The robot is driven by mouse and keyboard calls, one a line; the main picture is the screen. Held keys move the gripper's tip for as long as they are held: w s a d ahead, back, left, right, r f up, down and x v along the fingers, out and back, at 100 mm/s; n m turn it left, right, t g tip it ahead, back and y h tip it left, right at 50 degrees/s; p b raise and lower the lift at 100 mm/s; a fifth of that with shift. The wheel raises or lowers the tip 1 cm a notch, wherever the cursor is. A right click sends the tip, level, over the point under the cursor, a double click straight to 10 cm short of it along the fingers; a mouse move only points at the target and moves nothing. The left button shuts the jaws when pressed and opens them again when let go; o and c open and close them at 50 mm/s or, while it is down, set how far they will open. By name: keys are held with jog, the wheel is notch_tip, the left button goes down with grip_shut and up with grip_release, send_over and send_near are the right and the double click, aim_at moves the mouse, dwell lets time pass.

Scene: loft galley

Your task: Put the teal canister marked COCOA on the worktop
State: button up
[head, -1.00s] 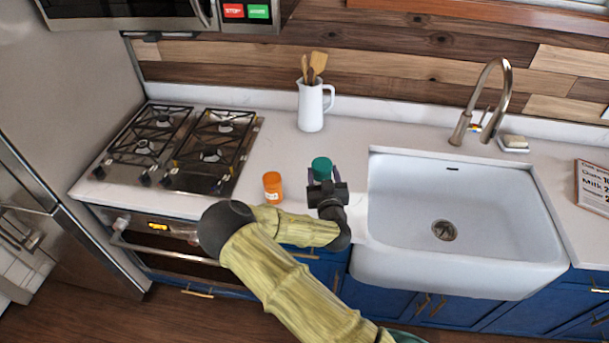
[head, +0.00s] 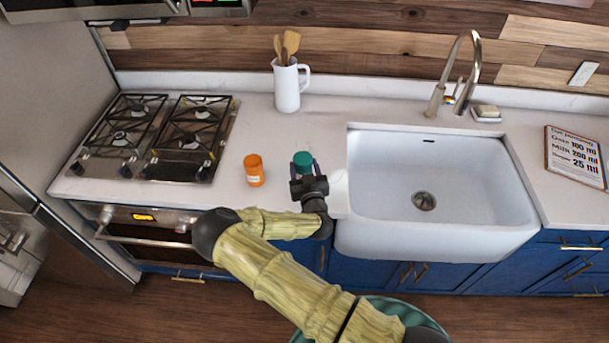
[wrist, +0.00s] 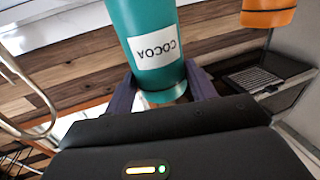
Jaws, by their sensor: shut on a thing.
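The teal canister (head: 302,160) is at the front of the worktop (head: 226,198), left of the sink. My gripper (head: 305,177) is shut on it, one finger on each side. In the wrist view the canister (wrist: 145,25) shows a white COCOA label, turned upside down in that picture, between the purple fingers. In the head view my gripper hides its lower part. It looks about upright. I cannot tell whether its base touches the worktop.
An orange canister (head: 254,171) stands on the worktop just left of the teal one. The gas hob (head: 160,138) is farther left. A white jug of utensils (head: 287,88) stands behind. The sink (head: 380,190) is close on the right. Worktop between the jug and canisters is clear.

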jog(key=shift+f+p, duration=0.65)
jog(key=shift+f, duration=1.4)
jog(key=o, duration=1.1)
jog(key=shift+w+f, duration=0.1)
jog(key=shift+d, duration=0.2)
jog(key=shift+s, duration=0.4)
jog(key=b+v, duration=0.4)
jog(key=v, duration=0.7)
jog(key=shift+s, duration=0.25)
